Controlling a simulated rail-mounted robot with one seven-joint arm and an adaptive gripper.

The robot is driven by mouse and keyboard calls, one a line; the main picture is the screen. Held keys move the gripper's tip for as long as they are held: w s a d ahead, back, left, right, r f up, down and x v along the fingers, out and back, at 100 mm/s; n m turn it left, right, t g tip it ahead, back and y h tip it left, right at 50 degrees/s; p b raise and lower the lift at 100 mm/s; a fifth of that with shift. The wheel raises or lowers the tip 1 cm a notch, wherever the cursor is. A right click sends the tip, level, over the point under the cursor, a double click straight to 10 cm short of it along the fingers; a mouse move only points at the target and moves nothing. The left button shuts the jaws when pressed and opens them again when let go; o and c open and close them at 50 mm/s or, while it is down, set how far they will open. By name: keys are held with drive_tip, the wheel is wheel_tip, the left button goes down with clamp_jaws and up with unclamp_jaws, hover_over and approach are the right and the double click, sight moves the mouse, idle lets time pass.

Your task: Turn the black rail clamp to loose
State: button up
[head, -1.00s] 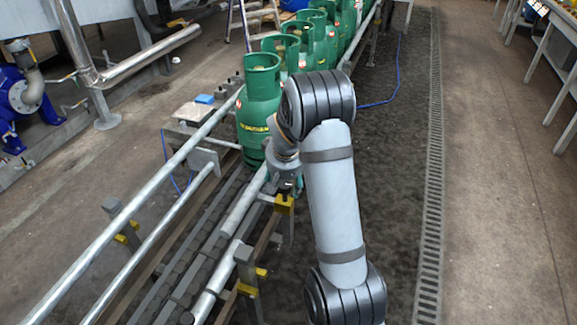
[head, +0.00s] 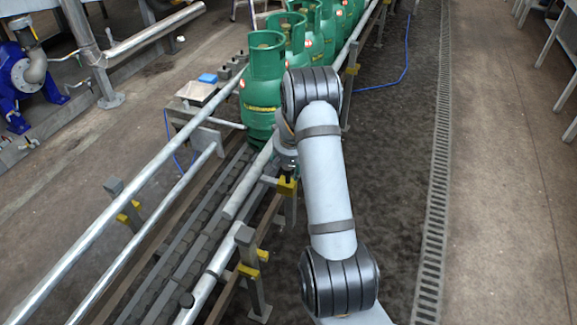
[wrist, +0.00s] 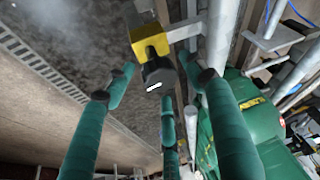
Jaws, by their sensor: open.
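My gripper (wrist: 155,68) has green fingers, spread open around the knob with gaps visible on both sides. It is not closed on the knob. In the head view the yellow block (head: 287,186) shows on the near side rail, just below my wrist. The knob cannot be made out there, and my arm hides most of the gripper.
Green gas cylinders (head: 263,90) stand in a row on the conveyor (head: 190,240), the nearest close to my wrist. Metal guide rails (head: 130,195) run alongside. More yellow-marked posts (head: 248,270) stand nearer.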

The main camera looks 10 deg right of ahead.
drive_tip(key=shift+w, duration=0.1)
drive_tip(key=shift+c, duration=1.1)
drive_tip(key=c, duration=0.7)
drive_tip(key=o, duration=0.8)
drive_tip(key=shift+w+a, duration=0.1)
drive_tip(key=shift+o, duration=0.6)
drive_tip(key=v, duration=1.2)
